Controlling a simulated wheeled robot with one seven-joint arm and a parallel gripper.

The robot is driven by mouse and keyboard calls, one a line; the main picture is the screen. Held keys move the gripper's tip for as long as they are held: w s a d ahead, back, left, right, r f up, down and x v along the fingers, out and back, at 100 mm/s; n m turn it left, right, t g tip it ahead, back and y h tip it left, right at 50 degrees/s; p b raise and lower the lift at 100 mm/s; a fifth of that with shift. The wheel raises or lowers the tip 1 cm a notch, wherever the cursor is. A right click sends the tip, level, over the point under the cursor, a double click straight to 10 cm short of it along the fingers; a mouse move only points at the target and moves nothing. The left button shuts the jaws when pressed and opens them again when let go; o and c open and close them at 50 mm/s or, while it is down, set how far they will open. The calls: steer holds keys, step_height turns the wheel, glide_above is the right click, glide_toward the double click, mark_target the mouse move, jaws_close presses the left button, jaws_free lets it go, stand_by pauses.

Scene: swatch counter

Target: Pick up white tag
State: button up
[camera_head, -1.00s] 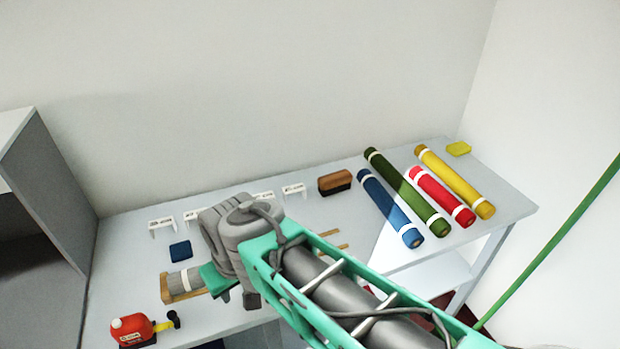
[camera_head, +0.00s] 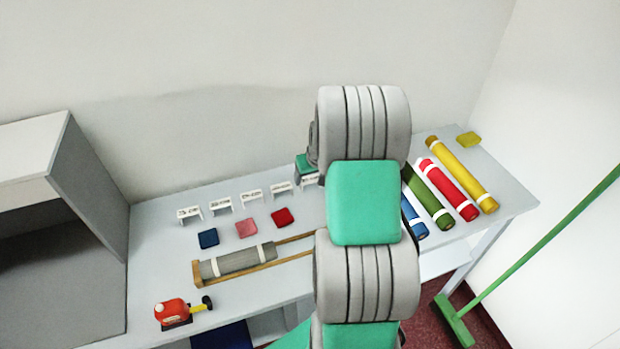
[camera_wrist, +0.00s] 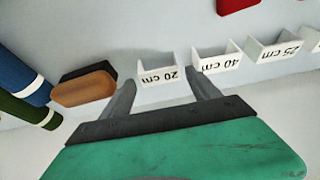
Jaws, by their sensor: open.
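A row of several white tags stands along the back of the counter. In the wrist view the tag marked 20 cm (camera_wrist: 161,76) lies just beyond and between my fingertips, and the tags marked 40 cm (camera_wrist: 217,62) and 25 cm (camera_wrist: 274,50) stand to its right. In the head view the row's right-end tag (camera_head: 310,181) is partly hidden by my arm; others show to its left (camera_head: 251,196). My gripper (camera_wrist: 163,80) is open and empty, its two grey fingers apart. In the head view the fingers are hidden behind my arm.
A wooden-backed brush (camera_wrist: 85,88) lies close by the left finger in the wrist view. Fabric rolls, including a yellow one (camera_head: 462,175), fill the counter's right side.

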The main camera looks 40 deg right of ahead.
mark_target(310, 179)
steer(key=x, duration=0.3)
steer(key=shift+w+d+f+p, duration=0.1)
steer(key=shift+w+f+p, duration=0.15)
steer(key=shift+p, duration=0.15)
steer(key=shift+s, duration=0.1)
steer(key=shift+c, duration=0.4)
steer(key=c, duration=1)
steer(key=shift+r, duration=0.1)
